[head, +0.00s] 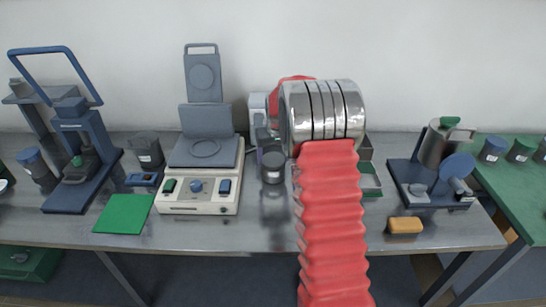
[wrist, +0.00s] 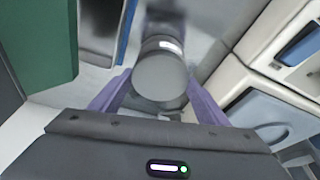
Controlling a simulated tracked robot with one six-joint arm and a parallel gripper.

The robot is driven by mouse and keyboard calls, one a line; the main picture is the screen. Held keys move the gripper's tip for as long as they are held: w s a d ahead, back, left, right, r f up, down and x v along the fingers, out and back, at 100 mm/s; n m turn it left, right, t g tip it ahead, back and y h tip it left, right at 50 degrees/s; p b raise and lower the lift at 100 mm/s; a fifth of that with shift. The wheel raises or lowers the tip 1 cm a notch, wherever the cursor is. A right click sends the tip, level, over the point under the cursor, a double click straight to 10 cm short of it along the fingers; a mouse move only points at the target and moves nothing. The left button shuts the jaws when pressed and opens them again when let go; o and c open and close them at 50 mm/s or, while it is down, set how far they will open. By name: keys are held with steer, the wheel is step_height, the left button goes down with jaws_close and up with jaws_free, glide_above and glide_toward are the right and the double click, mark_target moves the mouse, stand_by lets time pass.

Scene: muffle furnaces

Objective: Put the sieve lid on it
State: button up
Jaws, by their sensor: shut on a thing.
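In the wrist view my gripper (wrist: 158,78) has two purple fingers, closed on opposite sides of a grey cylindrical container (wrist: 160,77) with a flat round end toward the camera. A white label shows on its side. In the head view a dark labelled container (head: 272,165) appears just left of my arm; it may be the same one.
A beige instrument (head: 198,188) with a raised plate stands left of my arm on the steel bench (head: 260,235). A green mat (head: 124,213) and a blue press (head: 80,150) are farther left. A blue stand (head: 415,190) and a yellow block (head: 405,226) are to the right.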

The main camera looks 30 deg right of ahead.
steer(key=o, duration=1.1)
steer(key=shift+o, duration=0.8)
steer(key=shift+o, duration=0.6)
steer(key=shift+r, duration=0.1)
steer(key=shift+r, duration=3.4)
